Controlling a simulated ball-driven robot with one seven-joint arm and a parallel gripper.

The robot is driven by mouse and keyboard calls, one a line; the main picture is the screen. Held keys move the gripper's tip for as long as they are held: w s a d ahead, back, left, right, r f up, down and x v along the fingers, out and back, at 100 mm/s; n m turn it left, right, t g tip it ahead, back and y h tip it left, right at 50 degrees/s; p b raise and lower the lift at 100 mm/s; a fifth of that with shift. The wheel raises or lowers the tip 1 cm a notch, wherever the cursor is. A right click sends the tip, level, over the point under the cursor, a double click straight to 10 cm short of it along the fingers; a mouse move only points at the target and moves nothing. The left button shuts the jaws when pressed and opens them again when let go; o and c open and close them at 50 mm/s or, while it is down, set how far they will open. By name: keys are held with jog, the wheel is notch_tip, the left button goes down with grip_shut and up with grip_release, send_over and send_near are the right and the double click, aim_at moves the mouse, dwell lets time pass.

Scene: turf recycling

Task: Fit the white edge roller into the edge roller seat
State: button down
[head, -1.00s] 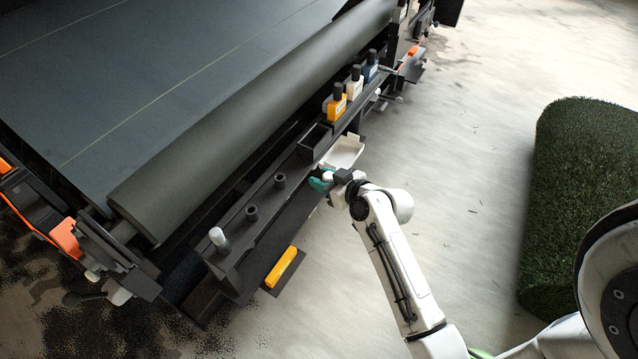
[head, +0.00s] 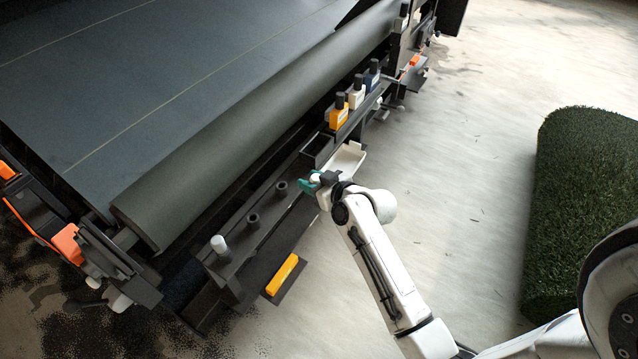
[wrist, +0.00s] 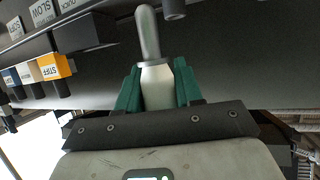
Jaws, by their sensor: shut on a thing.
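My gripper (head: 316,181) has green fingers and is shut on the white edge roller (wrist: 156,85). In the wrist view the roller's white body sits between the fingers (wrist: 157,92), and its grey rounded tip points up. In the head view the roller is small and mostly hidden by the gripper. The gripper is beside the dark rail, right of two dark round sockets, a nearer one (head: 253,220) and a farther one (head: 280,187). I cannot tell which socket is the edge roller seat. A dark cylinder end (wrist: 174,8) shows at the top of the wrist view.
A grey-white peg (head: 219,244) stands at the rail's near end. A white tray (head: 347,160) is behind my gripper. Turf (head: 580,200) lies right.

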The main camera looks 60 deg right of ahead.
jog(key=b, duration=0.2)
send_over(278, 182)
dwell(1.1)
jog(key=shift+p, duration=0.4)
dwell(1.4)
jog(key=shift+f+b, duration=2.1)
jog(key=shift+f, duration=0.5)
jog(key=c, duration=0.7)
grip_release()
jog(key=shift+o, duration=0.2)
jog(key=p+v, duration=0.1)
jog(key=v, duration=0.9)
jog(key=shift+s+p, duration=0.3)
jog(key=shift+s, duration=0.1)
jog(key=shift+a+r, duration=0.1)
